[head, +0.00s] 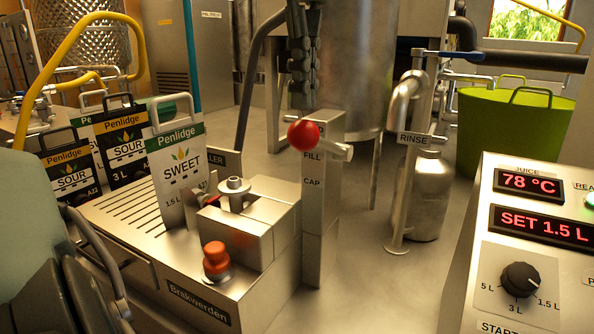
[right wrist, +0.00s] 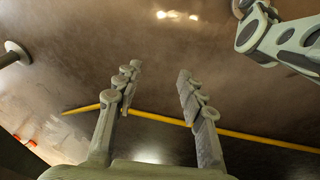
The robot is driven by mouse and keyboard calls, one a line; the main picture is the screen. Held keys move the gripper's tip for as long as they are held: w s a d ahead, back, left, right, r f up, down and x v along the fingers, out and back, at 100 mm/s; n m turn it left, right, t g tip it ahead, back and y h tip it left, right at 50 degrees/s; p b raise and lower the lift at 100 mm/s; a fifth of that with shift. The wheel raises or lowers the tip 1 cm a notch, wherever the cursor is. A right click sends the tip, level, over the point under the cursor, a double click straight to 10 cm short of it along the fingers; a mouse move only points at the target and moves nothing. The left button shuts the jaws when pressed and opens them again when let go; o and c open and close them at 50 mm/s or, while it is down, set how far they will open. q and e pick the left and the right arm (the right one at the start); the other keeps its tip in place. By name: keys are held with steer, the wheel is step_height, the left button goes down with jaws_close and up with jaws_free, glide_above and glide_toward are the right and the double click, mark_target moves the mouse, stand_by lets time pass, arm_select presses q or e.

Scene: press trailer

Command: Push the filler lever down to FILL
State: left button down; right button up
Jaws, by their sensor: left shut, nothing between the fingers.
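The filler lever ends in a red ball knob (head: 303,136), in front of the upper part of a square metal post (head: 322,225). The knob is just above the FILL label (head: 312,156), with CAP lower on the post. My left gripper (head: 301,98) points down from the top with its dark fingers together and empty, its tips just above the knob. I cannot tell whether they touch it. In the right wrist view my right gripper (right wrist: 157,75) has its fingers apart with nothing between them.
A white SWEET pouch (head: 180,175) stands at the filler base (head: 250,290), near an orange-red button (head: 215,258). SOUR pouches (head: 122,140) stand behind. A control panel (head: 470,290) is at right. A RINSE pipe (head: 400,190) rises behind the post.

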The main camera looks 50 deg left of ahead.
mark_target(297, 149)
arm_select(q)
steer(key=shift+f, duration=0.5)
steer(key=shift+s+d+f, duration=0.1)
steer(key=shift+s+f, duration=0.2)
steer(key=shift+f, duration=0.5)
steer(key=shift+s+f, duration=0.2)
steer(key=shift+f, duration=0.45)
steer(key=shift+d+f+b, duration=0.1)
steer(key=shift+f+b, duration=0.15)
steer(key=shift+b, duration=0.1)
steer(key=shift+s+f, duration=0.1)
steer(key=shift+f, duration=0.2)
steer(key=shift+f+b, duration=0.3)
steer(key=shift+b, duration=0.25)
steer(key=shift+s+f, duration=0.1)
steer(key=shift+f, duration=0.1)
steer(key=shift+f+b, duration=0.5)
steer(key=shift+b, duration=0.1)
steer(key=shift+s+f+b, duration=0.1)
steer(key=shift+f+b, duration=0.4)
steer(key=shift+f, duration=0.3)
arm_select(e)
steer(key=w+r, duration=0.3)
steer(key=r, duration=0.8)
steer(key=shift+w+a+r+t, duration=0.3)
steer(key=shift+w+a+t, duration=0.1)
steer(key=shift+a, duration=0.05)
